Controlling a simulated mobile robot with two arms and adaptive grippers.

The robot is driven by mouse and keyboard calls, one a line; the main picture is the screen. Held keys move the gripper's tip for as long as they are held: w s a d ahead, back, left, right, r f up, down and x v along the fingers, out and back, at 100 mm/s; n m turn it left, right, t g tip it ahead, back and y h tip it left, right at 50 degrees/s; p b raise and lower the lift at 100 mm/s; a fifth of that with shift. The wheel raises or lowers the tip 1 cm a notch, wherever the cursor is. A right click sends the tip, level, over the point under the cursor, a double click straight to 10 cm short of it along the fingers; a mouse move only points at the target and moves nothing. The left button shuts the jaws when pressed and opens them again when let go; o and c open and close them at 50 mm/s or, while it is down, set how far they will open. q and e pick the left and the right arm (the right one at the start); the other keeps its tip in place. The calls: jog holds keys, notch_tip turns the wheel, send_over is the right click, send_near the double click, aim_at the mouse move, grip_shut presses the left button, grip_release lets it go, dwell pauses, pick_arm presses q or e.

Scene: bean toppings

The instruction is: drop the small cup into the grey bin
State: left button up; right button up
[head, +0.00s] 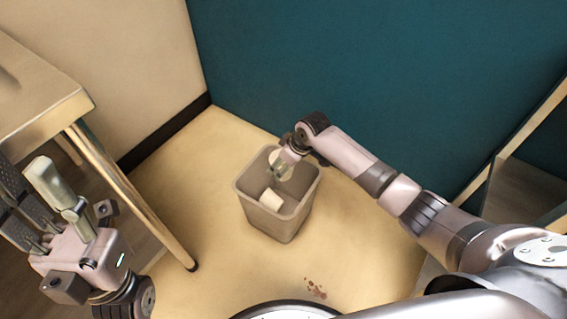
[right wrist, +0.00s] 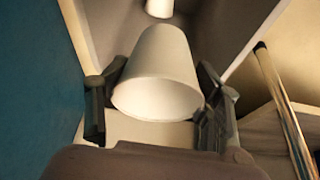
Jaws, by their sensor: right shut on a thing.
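The grey bin (head: 285,226) stands open on the floor near the corner. My right gripper (head: 283,164) reaches down at the bin's far rim. It is shut on the small white cup (right wrist: 157,70), which shows between the two dark fingers in the right wrist view with its wide mouth towards the camera. In the head view the cup is small and partly covered by the gripper. My left gripper (head: 50,215) is at the lower left, away from the bin. A pale bottle-like piece (head: 47,180) shows at its fingers; I cannot tell whether it is held.
Another small white thing (head: 271,200) lies inside the bin. A teal wall (head: 380,80) rises behind the bin. Dark red spots (head: 315,289) mark the floor in front.

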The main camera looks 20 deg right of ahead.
jog(key=o, duration=0.8)
jog(key=shift+o, duration=0.2)
jog(key=shift+r, duration=0.1)
jog(key=v, duration=1.2)
